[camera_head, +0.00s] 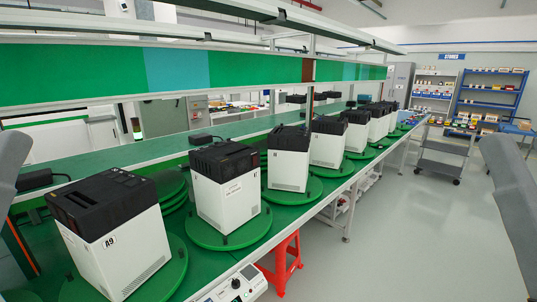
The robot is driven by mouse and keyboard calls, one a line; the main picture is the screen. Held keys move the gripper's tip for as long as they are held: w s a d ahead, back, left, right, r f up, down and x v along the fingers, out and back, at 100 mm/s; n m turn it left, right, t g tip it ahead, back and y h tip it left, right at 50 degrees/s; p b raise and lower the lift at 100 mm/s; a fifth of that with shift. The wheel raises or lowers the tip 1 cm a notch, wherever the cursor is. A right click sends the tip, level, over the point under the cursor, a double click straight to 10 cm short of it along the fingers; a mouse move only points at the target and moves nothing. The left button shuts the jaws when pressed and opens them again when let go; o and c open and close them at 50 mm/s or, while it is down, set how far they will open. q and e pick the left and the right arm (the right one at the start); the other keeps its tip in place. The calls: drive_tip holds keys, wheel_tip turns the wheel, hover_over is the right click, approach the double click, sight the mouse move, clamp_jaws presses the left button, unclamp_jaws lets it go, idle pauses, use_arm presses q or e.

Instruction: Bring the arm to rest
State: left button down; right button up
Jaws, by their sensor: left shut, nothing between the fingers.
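My left arm (8,165) shows as a grey link at the left edge. A dark part with an orange stripe, which looks like my left gripper (22,248), is at the lower left, beside the nearest printer; it is shut with nothing in it, and most of it is cut off. My right arm (512,190) is a grey link at the right edge, over the floor. My right gripper is out of the picture.
White printers with black tops, the nearest marked A9 (118,240), stand on green turntables (240,235) along the green bench. A control box (236,287) is at the front edge, with a red stool (282,265) below. A grey cart (443,155) stands on otherwise open floor at right.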

use_arm(q)
wheel_tip(320, 180, up, 33)
drive_tip(key=p, duration=2.9)
drive_tip(key=shift+w+r+p, duration=0.15)
drive_tip(key=shift+p, duration=0.25)
